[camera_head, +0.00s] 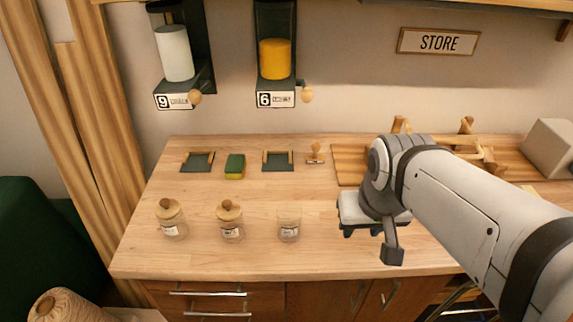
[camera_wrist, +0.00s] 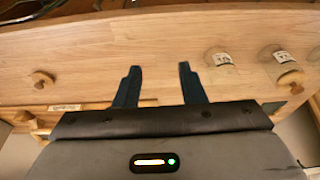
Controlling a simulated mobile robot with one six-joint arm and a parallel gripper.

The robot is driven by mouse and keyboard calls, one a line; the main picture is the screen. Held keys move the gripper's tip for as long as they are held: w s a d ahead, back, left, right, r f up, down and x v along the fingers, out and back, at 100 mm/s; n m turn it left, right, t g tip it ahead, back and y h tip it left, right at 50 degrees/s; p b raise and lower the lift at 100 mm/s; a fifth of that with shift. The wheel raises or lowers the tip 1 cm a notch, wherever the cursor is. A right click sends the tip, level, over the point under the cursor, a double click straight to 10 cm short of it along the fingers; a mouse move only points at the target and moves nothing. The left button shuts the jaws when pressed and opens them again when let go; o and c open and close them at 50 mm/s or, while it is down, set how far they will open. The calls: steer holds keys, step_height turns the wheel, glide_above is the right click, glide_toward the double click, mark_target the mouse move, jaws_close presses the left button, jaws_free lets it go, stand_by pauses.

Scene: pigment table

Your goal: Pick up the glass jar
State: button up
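Three clear glass jars with white labels stand upright in a row near the table's front. My gripper (camera_head: 362,232) is right of the jars in the head view. In the wrist view its two dark fingers (camera_wrist: 159,68) are apart with nothing between them.
A wooden knobbed piece (camera_wrist: 40,79), perhaps a lid, lies left of the fingers. A green-yellow sponge (camera_head: 235,167), a wooden stamp (camera_head: 315,154) and two dark trays (camera_head: 198,162) (camera_head: 278,161) are at the back. Dispensers with white (camera_head: 174,54) and yellow (camera_head: 274,60) contents hang above.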

mark_target(289, 225)
steer(key=shift+o, duration=1.4)
steer(key=shift+w+a, duration=0.35)
steer(key=o, duration=0.6)
steer(key=w+a+f, duration=0.1)
steer(key=w+a, duration=0.1)
steer(key=w+a+n+g+p, duration=0.1)
steer(key=w+a, duration=0.1)
steer(key=w, duration=0.1)
steer(key=w+a+f+g, duration=0.1)
steer(key=w+a, duration=0.1)
steer(key=shift+w+a+f+n+p, duration=0.25)
steer(key=shift+f+n+p, duration=0.05)
steer(key=shift+n+p, duration=0.1)
steer(key=shift+n+g, duration=0.4)
steer(key=shift+g, duration=0.1)
steer(key=w+a+f, duration=0.2)
steer(key=a, duration=0.1)
steer(key=w+a+f, duration=0.1)
steer(key=a, duration=0.1)
steer(key=shift+w+a+f+p, duration=0.1)
steer(key=shift+a+f+p, duration=0.05)
steer(key=shift+f+p, duration=0.2)
steer(key=shift+w+a+f, duration=0.1)
steer(key=shift+a+f, duration=0.05)
steer(key=shift+f, duration=0.15)
steer(key=shift+w+f+p, duration=0.15)
steer(key=shift+f+p, duration=0.35)
steer(key=shift+f, duration=3.3)
